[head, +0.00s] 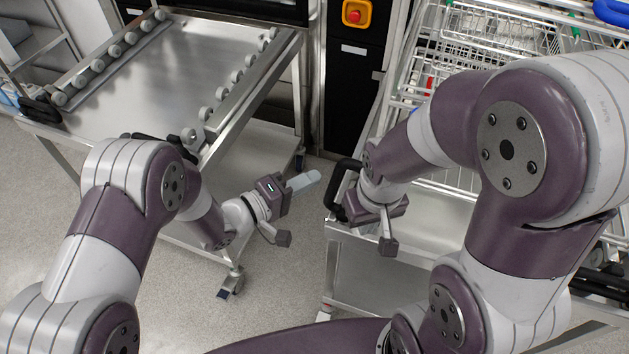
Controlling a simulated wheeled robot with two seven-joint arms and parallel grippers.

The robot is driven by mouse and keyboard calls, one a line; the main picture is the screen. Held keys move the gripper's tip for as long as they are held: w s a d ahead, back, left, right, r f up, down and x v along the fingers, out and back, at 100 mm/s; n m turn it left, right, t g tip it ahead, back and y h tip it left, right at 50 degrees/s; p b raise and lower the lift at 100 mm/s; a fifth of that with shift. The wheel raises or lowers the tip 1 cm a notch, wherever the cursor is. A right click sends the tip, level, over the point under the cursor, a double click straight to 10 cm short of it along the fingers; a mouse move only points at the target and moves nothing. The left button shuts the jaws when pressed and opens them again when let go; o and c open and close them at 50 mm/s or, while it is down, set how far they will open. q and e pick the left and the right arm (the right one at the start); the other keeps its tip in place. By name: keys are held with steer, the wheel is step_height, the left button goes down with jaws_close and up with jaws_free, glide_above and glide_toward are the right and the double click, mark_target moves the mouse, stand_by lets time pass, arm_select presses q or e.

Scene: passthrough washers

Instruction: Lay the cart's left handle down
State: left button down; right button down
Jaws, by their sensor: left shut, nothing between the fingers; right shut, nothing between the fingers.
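A steel cart (375,245) stands at the right. Its black left handle (345,181) is a loop at the cart's near left corner and appears raised. My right gripper (373,210) is just to the right of this handle, shut. Black parts (597,283) show at the cart's right, partly hidden by my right arm.
A steel roller-top cart (150,80) stands at the left, with black handles (40,108) at its near end. Wire baskets (480,40) are at the upper right. A dark cabinet (350,95) with a red button stands behind. Bare floor lies between the carts.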

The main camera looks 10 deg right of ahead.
arm_select(q)
steer(key=shift+s+d+f, duration=0.15)
steer(key=shift+s+d, duration=0.2)
steer(key=shift+d, duration=0.35)
arm_select(e)
steer(key=shift+r, duration=0.2)
